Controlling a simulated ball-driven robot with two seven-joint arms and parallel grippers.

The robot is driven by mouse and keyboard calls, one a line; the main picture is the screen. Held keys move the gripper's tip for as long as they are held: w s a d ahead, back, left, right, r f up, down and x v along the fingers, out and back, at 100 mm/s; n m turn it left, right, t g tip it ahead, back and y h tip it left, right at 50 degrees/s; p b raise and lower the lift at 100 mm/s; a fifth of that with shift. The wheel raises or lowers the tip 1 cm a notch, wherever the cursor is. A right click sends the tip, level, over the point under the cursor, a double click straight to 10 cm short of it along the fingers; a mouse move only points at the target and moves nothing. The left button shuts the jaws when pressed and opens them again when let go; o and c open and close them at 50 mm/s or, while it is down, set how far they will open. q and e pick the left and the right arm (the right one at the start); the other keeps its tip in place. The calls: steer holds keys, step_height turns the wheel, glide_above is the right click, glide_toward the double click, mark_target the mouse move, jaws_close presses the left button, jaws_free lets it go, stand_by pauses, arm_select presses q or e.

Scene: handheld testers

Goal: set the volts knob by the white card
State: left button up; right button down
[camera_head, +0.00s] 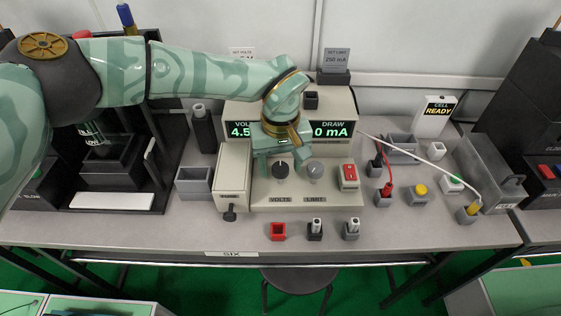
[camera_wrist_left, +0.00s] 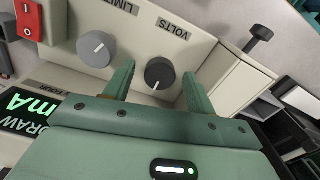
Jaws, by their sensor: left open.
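The volts knob (camera_head: 280,167) is black and round with a pale pointer line, on the front of the cream power supply (camera_head: 330,197). It also shows in the left wrist view (camera_wrist_left: 159,73). My left gripper (camera_head: 281,160) is open above the knob; in the left wrist view its two green fingers (camera_wrist_left: 160,88) stand on either side, and I cannot tell whether they touch it. The white card (camera_head: 242,52) stands behind the supply, its lower part and number mostly hidden by my left arm. The volts display (camera_head: 240,129) reads 4.5, with any further digits hidden. My right gripper is out of view.
A grey limit knob (camera_head: 314,171) and a red switch (camera_head: 348,176) sit right of the volts knob. A grey card (camera_head: 336,60) reads 250 mA. A cream box with a black lever (camera_head: 233,180) stands close on the left. Leads and small holders occupy the right.

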mark_target(281, 167)
arm_select(q)
step_height(281, 167, up, 16)
steer(key=p, duration=0.4)
steer(key=shift+r, duration=0.15)
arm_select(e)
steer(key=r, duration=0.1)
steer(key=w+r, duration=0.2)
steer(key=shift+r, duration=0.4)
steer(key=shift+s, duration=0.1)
